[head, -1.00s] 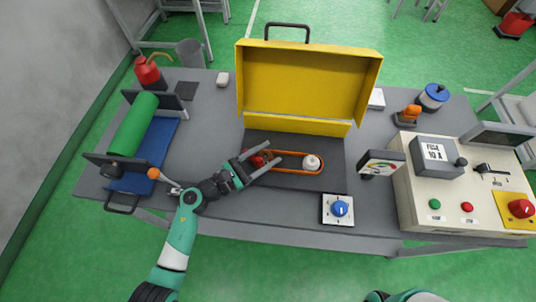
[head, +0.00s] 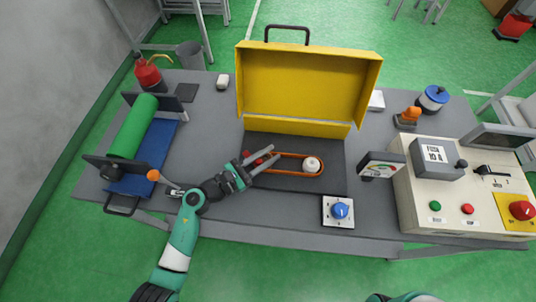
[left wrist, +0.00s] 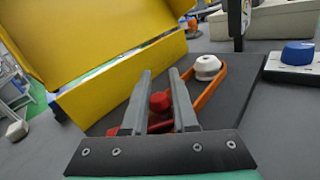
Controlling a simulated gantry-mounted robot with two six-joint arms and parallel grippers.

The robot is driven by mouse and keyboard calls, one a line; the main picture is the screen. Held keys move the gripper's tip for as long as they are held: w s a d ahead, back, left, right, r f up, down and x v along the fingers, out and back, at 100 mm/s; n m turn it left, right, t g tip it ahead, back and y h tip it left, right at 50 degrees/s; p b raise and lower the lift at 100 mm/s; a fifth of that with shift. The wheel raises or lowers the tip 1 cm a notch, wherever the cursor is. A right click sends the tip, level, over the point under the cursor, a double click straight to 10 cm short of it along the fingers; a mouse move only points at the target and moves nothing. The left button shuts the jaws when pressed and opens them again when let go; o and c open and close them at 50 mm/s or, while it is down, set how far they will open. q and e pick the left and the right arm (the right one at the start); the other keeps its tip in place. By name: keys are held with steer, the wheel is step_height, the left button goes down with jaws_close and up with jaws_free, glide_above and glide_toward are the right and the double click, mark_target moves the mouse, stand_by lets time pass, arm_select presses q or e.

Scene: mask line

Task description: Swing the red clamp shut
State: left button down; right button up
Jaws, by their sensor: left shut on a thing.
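The red clamp (head: 258,161) is at the left end of the orange belt loop (head: 287,154), on the dark mat in front of the yellow cover. In the left wrist view its round red knob (left wrist: 160,102) sits between my finger bars, with more red parts lower down, partly hidden by the fingers. My left gripper (head: 273,154) reaches in from the left and is shut on the red clamp, its fingers low over the mat; they also show in the left wrist view (left wrist: 161,75). The white pulley (head: 311,164) stands inside the belt's right end. My right gripper is not in view.
The raised yellow cover (head: 305,128) stands just behind the mat. A blue dial (head: 340,210) is at front right, and a control box (head: 450,190) farther right. A green roller (head: 133,126) and an orange-knobbed lever (head: 153,175) are left, near my left arm.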

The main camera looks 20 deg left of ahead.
arm_select(q)
steer(key=n+y, duration=0.1)
steer(key=w+n+t+y+p, duration=0.1)
steer(key=y, duration=0.1)
steer(key=n+t+y, duration=0.1)
steer(key=shift+w+r+y, duration=0.1)
steer(key=shift+w+y, duration=0.2)
steer(key=shift+w, duration=0.05)
steer(key=shift+w+a+n+t+y+p, duration=0.3)
steer(key=shift+n+y, duration=0.4)
steer(key=shift+y, duration=0.3)
steer(key=shift+w+a+n+t+y+p, duration=0.15)
steer(key=shift+w+n+y, duration=0.25)
steer(key=shift+n+y, duration=0.45)
steer(key=shift+w+a+n+y, duration=0.15)
steer(key=shift+n+y, duration=0.15)
steer(key=shift+y, duration=0.35)
steer(key=shift+w+a+n+y, duration=0.15)
steer(key=shift+n+y, duration=0.1)
steer(key=shift+y, duration=0.35)
steer(key=shift+a, duration=0.1)
steer(key=c, duration=0.7)
jaws_free()
